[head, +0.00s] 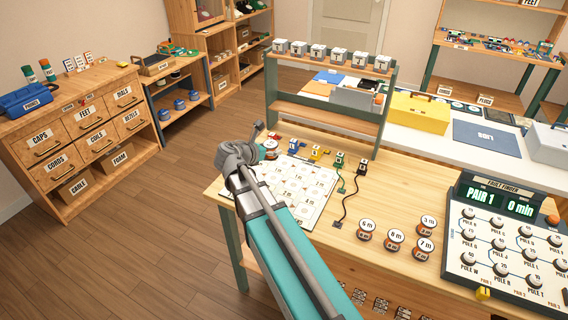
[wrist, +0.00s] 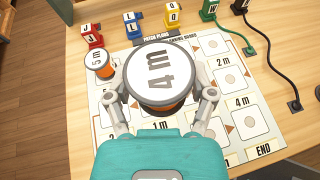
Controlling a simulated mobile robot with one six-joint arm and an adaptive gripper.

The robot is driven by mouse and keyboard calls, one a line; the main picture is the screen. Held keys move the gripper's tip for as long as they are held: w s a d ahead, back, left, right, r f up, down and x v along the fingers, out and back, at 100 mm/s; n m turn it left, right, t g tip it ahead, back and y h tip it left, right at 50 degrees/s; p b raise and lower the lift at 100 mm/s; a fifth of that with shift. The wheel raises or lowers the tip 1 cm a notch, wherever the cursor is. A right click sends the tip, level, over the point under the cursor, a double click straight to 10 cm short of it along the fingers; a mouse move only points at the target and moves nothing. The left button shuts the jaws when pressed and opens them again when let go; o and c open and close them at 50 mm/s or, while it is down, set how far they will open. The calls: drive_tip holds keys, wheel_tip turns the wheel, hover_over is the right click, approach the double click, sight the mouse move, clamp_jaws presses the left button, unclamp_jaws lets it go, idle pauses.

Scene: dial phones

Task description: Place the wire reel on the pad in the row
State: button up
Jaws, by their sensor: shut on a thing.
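My gripper (wrist: 160,97) is shut on a wire reel (wrist: 158,72) with a white top marked "4 m" and an orange side. It holds the reel over the pad board, and the reel hides part of the board. The white board (head: 310,197) has rows of square pads, also seen in the wrist view (wrist: 215,45). Marks such as "1 m", "2 m", "4 m" and "END" show. A smaller-looking reel (wrist: 99,64) stands at the board's far left corner, beside the held reel.
Plugs (head: 315,153) stand behind the board, some with cords. Several orange reels (head: 396,236) stand right of the board. The fault finder panel (head: 510,240) is at the far right. A wooden rack (head: 330,92) with white blocks stands at the table's back.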

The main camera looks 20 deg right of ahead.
drive_tip(key=shift+w+a+r+n+t, duration=0.1)
drive_tip(key=shift+w+a+n+t, duration=0.05)
drive_tip(key=shift+a, duration=0.4)
drive_tip(key=shift+w+a+n+t, duration=0.15)
drive_tip(key=shift+a, duration=0.35)
drive_tip(key=b, duration=0.4)
hover_over(285, 163)
drive_tip(key=s+a, duration=0.2)
drive_tip(key=a, duration=0.2)
wheel_tip(285, 163, down, 4)
drive_tip(key=f, duration=0.1)
drive_tip(key=d+f+b, duration=0.1)
drive_tip(key=b, duration=0.1)
drive_tip(key=w+d+f+b, duration=0.1)
drive_tip(key=f+b, duration=0.1)
drive_tip(key=shift+w+d+f, duration=0.15)
drive_tip(key=shift+d+f, duration=0.05)
drive_tip(key=shift+d, duration=0.05)
drive_tip(key=shift+w+d+f+b, duration=0.25)
drive_tip(key=shift+d+f+b, duration=0.1)
drive_tip(key=shift+b, duration=0.1)
drive_tip(key=shift+f, duration=0.1)
drive_tip(key=shift+w+d+f+b, duration=0.25)
drive_tip(key=shift+d+f+b, duration=0.1)
drive_tip(key=shift+f+b, duration=1.55)
drive_tip(key=shift+b, duration=0.15)
